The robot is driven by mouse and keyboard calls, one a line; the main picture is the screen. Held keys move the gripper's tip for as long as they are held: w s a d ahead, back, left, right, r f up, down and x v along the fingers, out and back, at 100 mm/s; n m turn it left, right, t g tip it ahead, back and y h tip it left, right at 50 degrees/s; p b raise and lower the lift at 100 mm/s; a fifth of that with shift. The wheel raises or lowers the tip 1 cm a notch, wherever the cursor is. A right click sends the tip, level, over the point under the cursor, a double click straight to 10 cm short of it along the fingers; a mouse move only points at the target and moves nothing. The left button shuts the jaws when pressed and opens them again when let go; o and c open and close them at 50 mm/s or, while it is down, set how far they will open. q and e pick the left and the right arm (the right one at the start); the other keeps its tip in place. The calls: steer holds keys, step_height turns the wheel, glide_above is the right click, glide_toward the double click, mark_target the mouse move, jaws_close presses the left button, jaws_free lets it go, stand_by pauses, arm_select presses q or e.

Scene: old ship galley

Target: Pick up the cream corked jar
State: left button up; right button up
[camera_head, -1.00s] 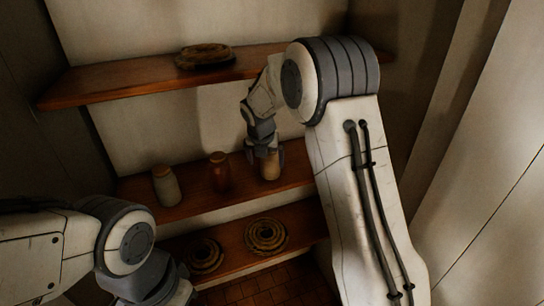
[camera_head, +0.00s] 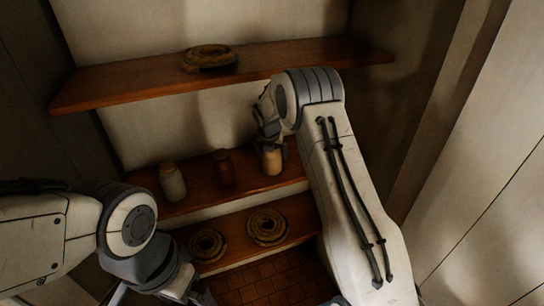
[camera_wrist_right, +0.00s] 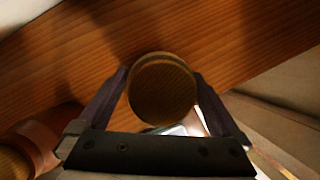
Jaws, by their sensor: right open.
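A cream jar with a cork lid (camera_head: 272,161) stands upright at the right of the middle shelf. My right gripper (camera_head: 271,144) is at its top, coming from above and behind. In the right wrist view the round cork lid (camera_wrist_right: 162,90) lies between the two open fingers of the right gripper (camera_wrist_right: 165,100). I cannot tell whether either finger touches it. A second pale jar with a cork lid (camera_head: 172,183) stands at the left of the same shelf. My left gripper (camera_head: 160,292) is at the bottom edge, mostly cut off.
A reddish-brown jar (camera_head: 224,170) stands between the pale jars; it also shows in the wrist view (camera_wrist_right: 38,143). The upper shelf (camera_head: 130,83) holds a rope coil (camera_head: 209,58). The lower shelf (camera_head: 230,256) holds two coils (camera_head: 267,228). A wall is at right.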

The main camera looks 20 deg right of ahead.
steer(key=c, duration=1.4)
steer(key=shift+w+r, duration=0.1)
jaws_close()
